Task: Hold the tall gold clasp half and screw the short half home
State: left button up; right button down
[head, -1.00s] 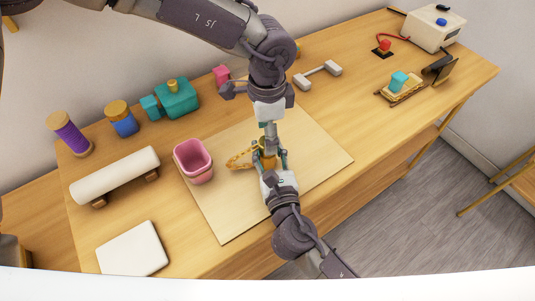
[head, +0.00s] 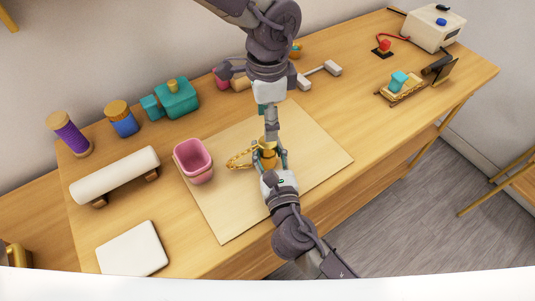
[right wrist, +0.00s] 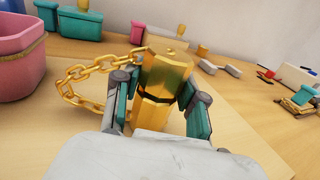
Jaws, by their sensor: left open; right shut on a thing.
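The gold clasp stands upright in my right gripper (right wrist: 160,105), which is shut on the tall gold half (right wrist: 152,115). The short gold half (right wrist: 167,68) sits on top of it, with a dark band between the two. In the head view the clasp (head: 268,158) shows between the fingers of my right gripper (head: 271,162). A gold chain (right wrist: 85,78) hangs from the clasp to the left. My left gripper (head: 270,132) is open, pointing down above the clasp. It does not show in the right wrist view.
The clasp is over a pale mat (head: 225,215). A pink cup (head: 193,160) stands left of it. A cream roll (head: 115,176) and a white slab (head: 132,248) lie further left. The mat's right part is clear.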

pick_arm(q)
jog(key=shift+f, duration=0.1)
jog(key=shift+f, duration=3.95)
jog(key=shift+c, duration=0.3)
jog(key=c, duration=1.1)
jog(key=o, duration=1.2)
jog(key=shift+r, duration=0.1)
jog(key=shift+r, duration=2.25)
